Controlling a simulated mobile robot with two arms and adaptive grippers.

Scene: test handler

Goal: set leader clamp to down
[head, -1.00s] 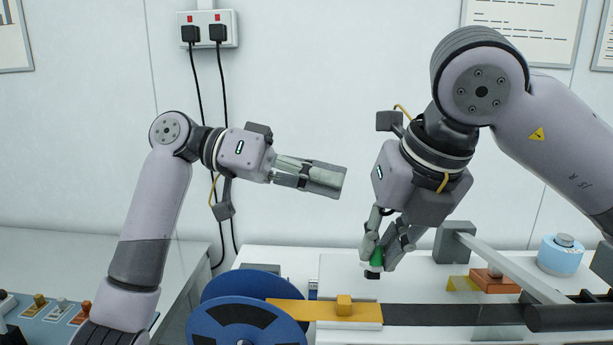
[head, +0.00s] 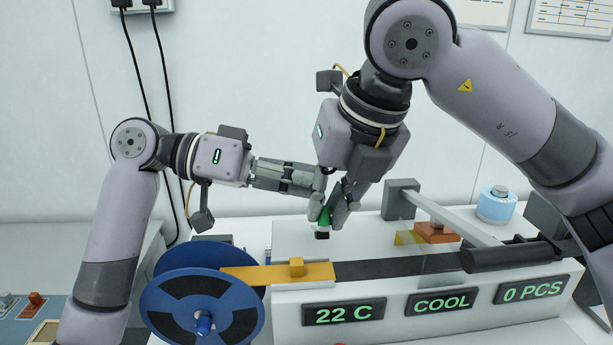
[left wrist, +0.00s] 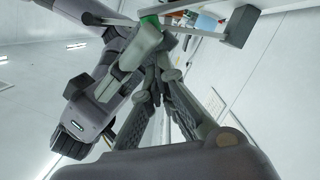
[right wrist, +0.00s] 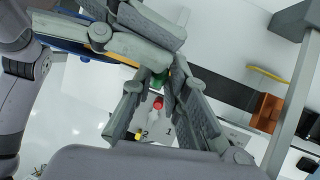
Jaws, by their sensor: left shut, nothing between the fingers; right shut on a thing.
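My right gripper (head: 334,214) is shut on a small green piece (head: 325,216) with a dark lower end, above the white machine top. The green also shows between its fingers in the right wrist view (right wrist: 160,80). My left gripper (head: 318,184) is shut and empty, its tips close beside the right gripper's fingers. I cannot tell whether they touch. A yellow-orange plate with a raised block (head: 297,267), perhaps the leader clamp, lies at the left end of the dark tape track (head: 395,267). Whether it is up or down is unclear.
A blue reel (head: 203,309) stands at the machine's left end. An orange block (head: 436,232), a grey bar (head: 452,219) and a blue-white roll (head: 496,204) are at right. Displays (head: 343,310) line the front. The right wrist view shows a red button (right wrist: 158,103).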

